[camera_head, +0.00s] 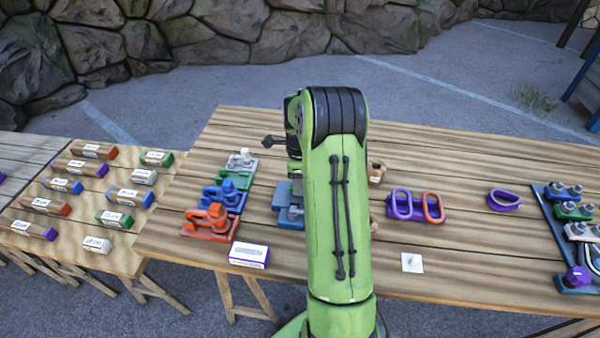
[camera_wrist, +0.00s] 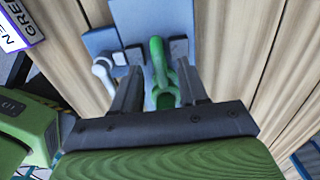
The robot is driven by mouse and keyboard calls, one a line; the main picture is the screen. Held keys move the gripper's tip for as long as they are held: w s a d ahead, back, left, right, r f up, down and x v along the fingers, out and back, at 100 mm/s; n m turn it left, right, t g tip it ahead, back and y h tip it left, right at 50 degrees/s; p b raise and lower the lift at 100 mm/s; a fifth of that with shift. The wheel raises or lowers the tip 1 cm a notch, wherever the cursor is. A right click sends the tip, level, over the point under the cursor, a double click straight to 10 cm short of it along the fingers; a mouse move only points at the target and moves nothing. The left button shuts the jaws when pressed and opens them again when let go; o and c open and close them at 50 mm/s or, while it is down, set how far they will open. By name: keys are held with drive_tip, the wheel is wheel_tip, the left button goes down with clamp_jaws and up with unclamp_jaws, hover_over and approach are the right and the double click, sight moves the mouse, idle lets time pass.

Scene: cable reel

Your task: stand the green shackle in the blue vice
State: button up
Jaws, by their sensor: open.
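The green shackle (camera_wrist: 158,60) shows in the wrist view, its narrow end between the grey jaw blocks of the blue vice (camera_wrist: 150,18). I cannot tell how deep it sits there. My gripper (camera_wrist: 157,75) is open, one dark finger on each side of the shackle, with gaps visible. A white lever sticks out at the left of the vice. In the head view the blue vice (camera_head: 290,216) is partly covered by my green arm, which also hides the shackle and my gripper.
A label block (camera_head: 248,255) lies near the vice; it also shows in the wrist view (camera_wrist: 20,25). Orange and blue clamps (camera_head: 211,222) stand at left. Purple and orange links (camera_head: 418,206), a purple shackle (camera_head: 503,200) and a dark rack (camera_head: 570,250) are at right.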

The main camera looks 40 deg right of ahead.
wheel_tip(320, 180, up, 16)
drive_tip(key=p, duration=0.2)
drive_tip(key=shift+f, duration=0.25)
